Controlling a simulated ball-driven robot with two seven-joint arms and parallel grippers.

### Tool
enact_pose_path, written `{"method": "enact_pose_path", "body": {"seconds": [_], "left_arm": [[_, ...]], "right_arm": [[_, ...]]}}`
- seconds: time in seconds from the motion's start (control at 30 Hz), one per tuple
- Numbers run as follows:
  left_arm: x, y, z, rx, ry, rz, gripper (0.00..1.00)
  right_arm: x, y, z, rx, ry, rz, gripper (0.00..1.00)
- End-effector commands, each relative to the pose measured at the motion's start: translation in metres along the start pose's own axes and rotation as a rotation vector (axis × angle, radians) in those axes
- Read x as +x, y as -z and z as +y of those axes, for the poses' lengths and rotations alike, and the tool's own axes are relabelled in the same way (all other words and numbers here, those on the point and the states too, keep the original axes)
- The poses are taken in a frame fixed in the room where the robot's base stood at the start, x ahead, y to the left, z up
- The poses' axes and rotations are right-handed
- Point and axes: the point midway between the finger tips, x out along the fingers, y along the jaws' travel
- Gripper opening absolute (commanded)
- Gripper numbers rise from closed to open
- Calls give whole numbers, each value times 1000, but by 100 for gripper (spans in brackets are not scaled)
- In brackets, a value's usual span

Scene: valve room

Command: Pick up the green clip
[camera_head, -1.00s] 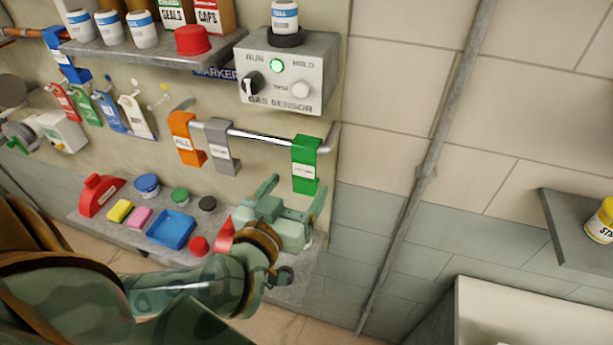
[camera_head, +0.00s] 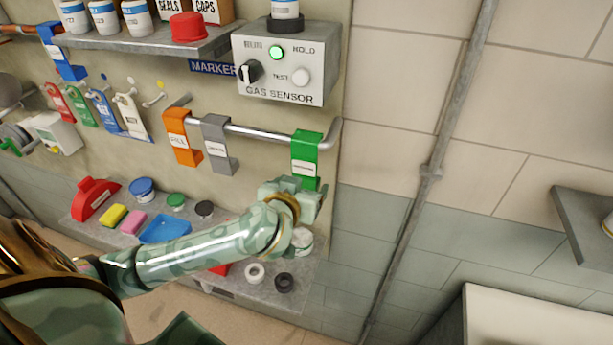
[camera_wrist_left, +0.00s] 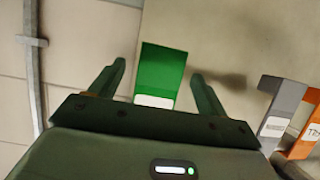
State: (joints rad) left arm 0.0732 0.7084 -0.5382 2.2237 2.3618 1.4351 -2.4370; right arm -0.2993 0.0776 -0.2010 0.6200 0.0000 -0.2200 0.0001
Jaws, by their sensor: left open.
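The green clip (camera_head: 306,154) hangs at the right end of a metal rail, with a white label on its front. My left gripper (camera_head: 305,186) is just below it in the head view, and its fingers are largely hidden there. In the left wrist view the green clip (camera_wrist_left: 160,74) shows between the two spread fingers of the left gripper (camera_wrist_left: 158,82), with a gap on either side. The left gripper is open and holds nothing. My right gripper is not in view.
A grey clip (camera_head: 217,147) and an orange clip (camera_head: 182,137) hang on the same rail to the left. The gas sensor box (camera_head: 287,68) is above. A lower shelf (camera_head: 230,285) holds several small items.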

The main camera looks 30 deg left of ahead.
Motion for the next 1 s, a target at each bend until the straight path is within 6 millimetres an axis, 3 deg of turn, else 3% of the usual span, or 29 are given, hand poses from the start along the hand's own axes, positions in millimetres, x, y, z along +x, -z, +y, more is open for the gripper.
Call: {"method": "enact_pose_path", "body": {"seconds": [0.2,0.47,0.63,0.67,1.0], "left_arm": [[32,0,-1,-2,1,0,76],[36,0,-1,-1,0,-1,76],[36,0,-1,-1,0,0,32],[36,0,-1,-1,0,0,27],[35,1,-1,0,1,0,27]], "right_arm": [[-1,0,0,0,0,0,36],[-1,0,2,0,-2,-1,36],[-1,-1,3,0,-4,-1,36],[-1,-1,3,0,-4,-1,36],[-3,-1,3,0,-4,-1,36]]}}
